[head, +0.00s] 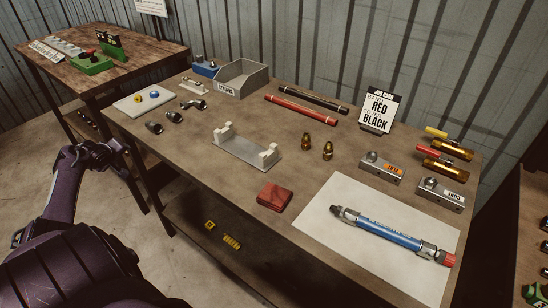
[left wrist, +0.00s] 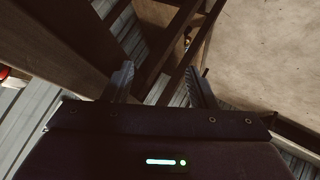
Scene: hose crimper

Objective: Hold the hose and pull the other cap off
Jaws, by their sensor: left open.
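The blue hose (head: 388,234) lies on a white sheet (head: 340,244) at the front right of the table in the head view. It has metal fittings at both ends. A red cap (head: 448,259) sits on its right end. The left end (head: 337,211) shows a dark grey tip, too small to tell whether it is a cap. My left gripper (left wrist: 158,82) is open and empty in the left wrist view. In the head view my left arm is off the table's left side, far from the hose. My right gripper is not in view.
Brass pieces (head: 327,150), grey blocks (head: 381,166) and a sign (head: 379,108) stand behind the hose. A grey bin (head: 240,78) is at the back. The front left tabletop is clear.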

